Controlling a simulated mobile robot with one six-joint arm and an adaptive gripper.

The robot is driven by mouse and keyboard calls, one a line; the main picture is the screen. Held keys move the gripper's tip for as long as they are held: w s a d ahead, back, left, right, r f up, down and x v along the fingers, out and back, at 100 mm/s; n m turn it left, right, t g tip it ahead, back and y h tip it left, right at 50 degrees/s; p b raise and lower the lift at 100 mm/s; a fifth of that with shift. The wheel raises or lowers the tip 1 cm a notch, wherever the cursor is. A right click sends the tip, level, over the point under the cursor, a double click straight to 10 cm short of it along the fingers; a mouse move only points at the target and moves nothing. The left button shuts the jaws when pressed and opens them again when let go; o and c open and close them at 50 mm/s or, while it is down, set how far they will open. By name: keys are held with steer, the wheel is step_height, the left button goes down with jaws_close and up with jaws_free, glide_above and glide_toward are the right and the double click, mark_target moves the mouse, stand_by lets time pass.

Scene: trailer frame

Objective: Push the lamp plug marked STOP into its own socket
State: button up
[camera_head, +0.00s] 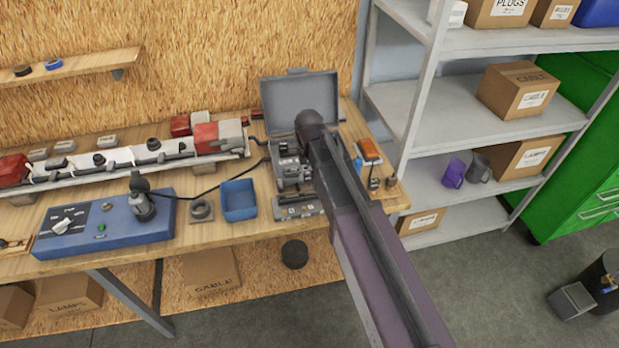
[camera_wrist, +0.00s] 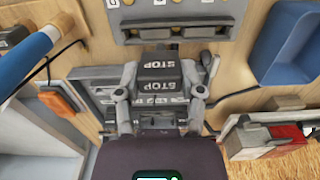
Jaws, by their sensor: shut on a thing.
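In the wrist view my gripper (camera_wrist: 158,97) is shut on a dark grey block, the lamp plug marked STOP (camera_wrist: 157,87). The word STOP shows on two of its faces, upside down. Light grey fingers stand on either side of it. A grey socket housing (camera_wrist: 105,78) with small white labels lies around and below the plug. I cannot tell whether the plug touches or enters a socket; its underside is hidden. In the head view the housing (camera_head: 290,172) stands on the bench, partly behind my arm, which hides the gripper and plug.
A grey holder with labels (camera_head: 299,207) lies at the bench's front, beside a blue tray (camera_head: 239,199). An orange-topped device (camera_head: 368,150) stands right of my arm. An open grey case (camera_head: 299,105) is behind. A light bar with red lamps (camera_head: 219,137) lies left, and a blue test box (camera_head: 105,222) in front of it.

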steer(key=w+a, duration=0.2)
steer(key=w, duration=0.9)
steer(key=w+a, duration=0.2)
steer(key=w, duration=1)
steer(key=shift+w+a, duration=0.15)
steer(key=shift+a, duration=0.2)
stand_by(0.4)
steer(key=shift+f, duration=0.2)
steer(key=shift+f+b, duration=1.65)
steer(key=shift+b, duration=0.15)
steer(key=shift+f+b, duration=1.1)
steer(key=shift+b, duration=0.05)
steer(key=shift+f+b, duration=0.35)
steer(key=shift+f+b, duration=0.5)
stand_by(1.0)
